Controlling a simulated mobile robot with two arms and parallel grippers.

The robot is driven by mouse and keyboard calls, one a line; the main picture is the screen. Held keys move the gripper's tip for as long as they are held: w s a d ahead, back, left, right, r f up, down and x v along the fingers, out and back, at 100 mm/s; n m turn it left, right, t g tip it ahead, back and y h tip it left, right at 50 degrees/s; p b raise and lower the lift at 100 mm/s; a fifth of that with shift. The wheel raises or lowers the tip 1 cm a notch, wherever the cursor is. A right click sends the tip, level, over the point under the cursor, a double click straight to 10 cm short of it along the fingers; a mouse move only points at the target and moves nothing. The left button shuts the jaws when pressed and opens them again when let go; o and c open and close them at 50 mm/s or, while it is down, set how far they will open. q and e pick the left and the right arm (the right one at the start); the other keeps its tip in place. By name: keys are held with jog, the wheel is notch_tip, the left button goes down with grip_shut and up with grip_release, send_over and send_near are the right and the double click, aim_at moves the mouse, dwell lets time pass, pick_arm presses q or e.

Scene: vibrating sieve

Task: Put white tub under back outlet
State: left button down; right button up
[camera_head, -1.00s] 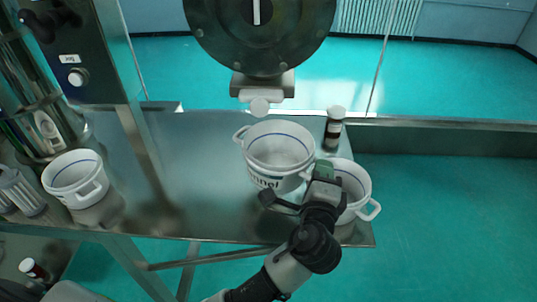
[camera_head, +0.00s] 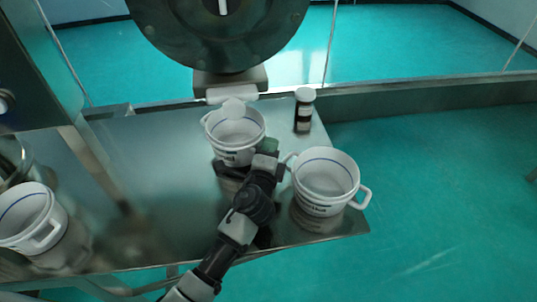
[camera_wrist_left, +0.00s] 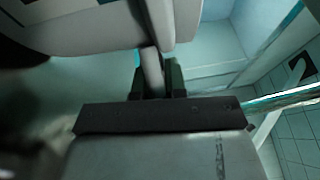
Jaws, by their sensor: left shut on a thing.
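The spout overlaps the tub's far rim in the head view. My left gripper (camera_head: 265,150) is at the tub's near right side, shut on its handle. In the left wrist view, the fingers (camera_wrist_left: 158,78) pinch the pale handle, with the tub's wall (camera_wrist_left: 70,30) at upper left. I cannot tell whether the tub's base touches the table. My right gripper is not in view.
A second white tub (camera_head: 325,178) stands to the right, near the table's (camera_head: 160,165) corner. A third (camera_head: 30,220) is at the left edge. A dark bottle with a white cap (camera_head: 304,110) stands right of the held tub. The table's middle left is clear.

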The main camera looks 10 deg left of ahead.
pick_arm(q)
jog(key=shift+f, duration=1.05)
jog(key=shift+f+b, duration=0.1)
jog(key=shift+b, duration=0.2)
jog(key=c, duration=1.2)
grip_release()
jog(key=shift+o, duration=0.2)
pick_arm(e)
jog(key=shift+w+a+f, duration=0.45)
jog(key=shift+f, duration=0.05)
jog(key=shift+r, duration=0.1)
